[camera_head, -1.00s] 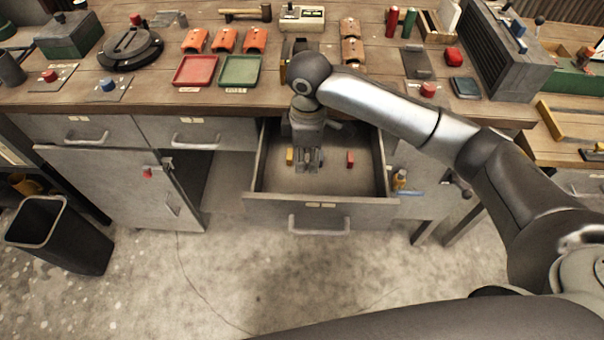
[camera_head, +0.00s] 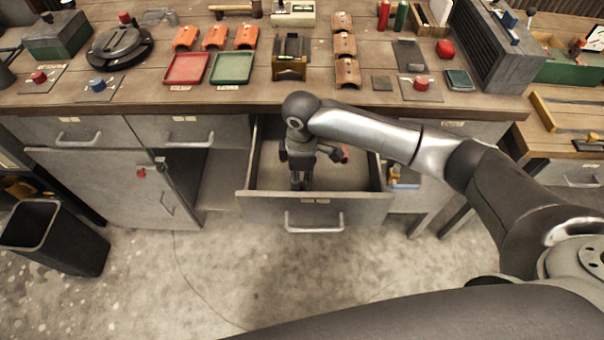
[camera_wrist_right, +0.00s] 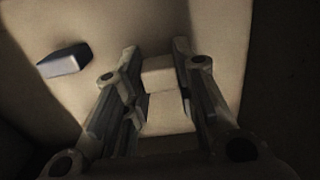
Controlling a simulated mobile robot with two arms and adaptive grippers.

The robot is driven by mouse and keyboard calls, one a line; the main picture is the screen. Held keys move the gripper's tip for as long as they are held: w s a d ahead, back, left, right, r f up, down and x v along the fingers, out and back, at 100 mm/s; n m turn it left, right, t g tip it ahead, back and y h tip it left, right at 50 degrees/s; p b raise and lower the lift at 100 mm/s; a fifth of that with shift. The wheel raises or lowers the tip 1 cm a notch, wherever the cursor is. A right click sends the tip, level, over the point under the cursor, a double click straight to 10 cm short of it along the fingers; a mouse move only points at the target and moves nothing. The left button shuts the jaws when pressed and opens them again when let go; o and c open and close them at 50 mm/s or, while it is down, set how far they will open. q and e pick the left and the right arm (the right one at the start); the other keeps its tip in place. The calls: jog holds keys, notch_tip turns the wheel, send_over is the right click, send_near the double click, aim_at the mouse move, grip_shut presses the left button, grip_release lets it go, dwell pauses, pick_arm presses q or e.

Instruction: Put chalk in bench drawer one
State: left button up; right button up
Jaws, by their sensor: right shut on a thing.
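A grey bench drawer (camera_head: 350,208) stands pulled open below the bench top. My right gripper (camera_head: 298,184) points down inside it, near its front wall. In the right wrist view, the gripper (camera_wrist_right: 160,100) is shut on a pale block, the chalk (camera_wrist_right: 160,78), held between the fingers. The drawer's label is too small to read. A red item (camera_head: 345,153) lies in the drawer, partly behind my wrist. The wrist view shows a dark block (camera_wrist_right: 64,60) on the drawer floor; its colour is unclear in shadow. My left gripper is not in view.
The bench top (camera_head: 130,98) above the drawer holds a red tray (camera_head: 188,69), a green tray (camera_head: 232,67) and several tools. A cabinet door (camera_head: 100,182) hangs open to the left. A black bin (camera_head: 62,245) stands on the floor, which is clear in front.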

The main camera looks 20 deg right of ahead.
aim_at(302, 176)
jog(key=o, duration=0.6)
jog(key=shift+c, duration=0.2)
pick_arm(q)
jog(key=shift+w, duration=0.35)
pick_arm(e)
jog(key=o, duration=0.3)
jog(key=shift+o, duration=0.2)
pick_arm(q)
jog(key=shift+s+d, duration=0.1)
pick_arm(e)
notch_tip(302, 176, up, 12)
